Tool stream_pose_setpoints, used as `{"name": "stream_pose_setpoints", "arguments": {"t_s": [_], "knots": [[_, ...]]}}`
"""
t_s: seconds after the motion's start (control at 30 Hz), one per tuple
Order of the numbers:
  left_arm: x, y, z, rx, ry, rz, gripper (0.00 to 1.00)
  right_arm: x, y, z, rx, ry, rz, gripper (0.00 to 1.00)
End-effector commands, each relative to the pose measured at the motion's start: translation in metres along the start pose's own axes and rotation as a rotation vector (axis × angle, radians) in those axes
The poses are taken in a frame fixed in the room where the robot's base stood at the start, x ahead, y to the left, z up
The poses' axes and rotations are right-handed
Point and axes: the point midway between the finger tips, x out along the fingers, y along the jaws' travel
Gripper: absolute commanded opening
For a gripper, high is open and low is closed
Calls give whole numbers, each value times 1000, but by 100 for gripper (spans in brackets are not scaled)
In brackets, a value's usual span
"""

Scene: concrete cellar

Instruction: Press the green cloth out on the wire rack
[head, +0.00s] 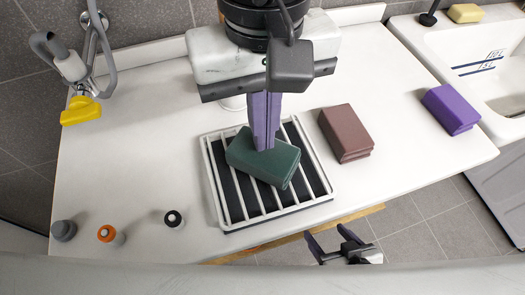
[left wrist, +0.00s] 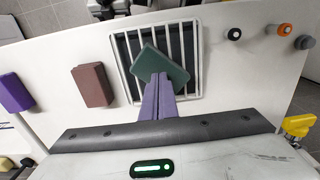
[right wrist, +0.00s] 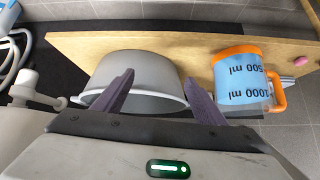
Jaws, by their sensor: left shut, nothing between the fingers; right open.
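The green cloth (head: 262,163) is a folded dark green block lying askew on the white wire rack (head: 218,194), over its bars. It also shows in the left wrist view (left wrist: 170,60). My left gripper (head: 264,149) points down with its purple fingers shut and empty. Its tips meet the top of the cloth in the picture; whether they press on it I cannot tell. The fingers hide a small part of the cloth. My right gripper (head: 327,237) is open and empty, low beyond the counter's front edge.
A brown folded cloth (head: 346,133) lies right of the rack, a purple one (head: 451,109) further right by the sink (head: 490,60). Several small bottles stand front left. The right wrist view shows a grey bowl (right wrist: 140,75) and a measuring jug (right wrist: 240,82) by a wooden board.

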Motion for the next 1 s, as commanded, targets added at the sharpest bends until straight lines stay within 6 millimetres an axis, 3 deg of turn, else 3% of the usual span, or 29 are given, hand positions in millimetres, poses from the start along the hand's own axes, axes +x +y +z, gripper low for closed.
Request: {"name": "stream_pose_setpoints", "arguments": {"t_s": [0.37, 1.0], "knots": [[11, 0, 0, 0, 0, 0, 0, 6, -2, 0, -5, 10, -5, 65], [10, 0, 0, 0, -1, -1, 0, 9, -4, 5, -4, 4, -7, 65]]}}
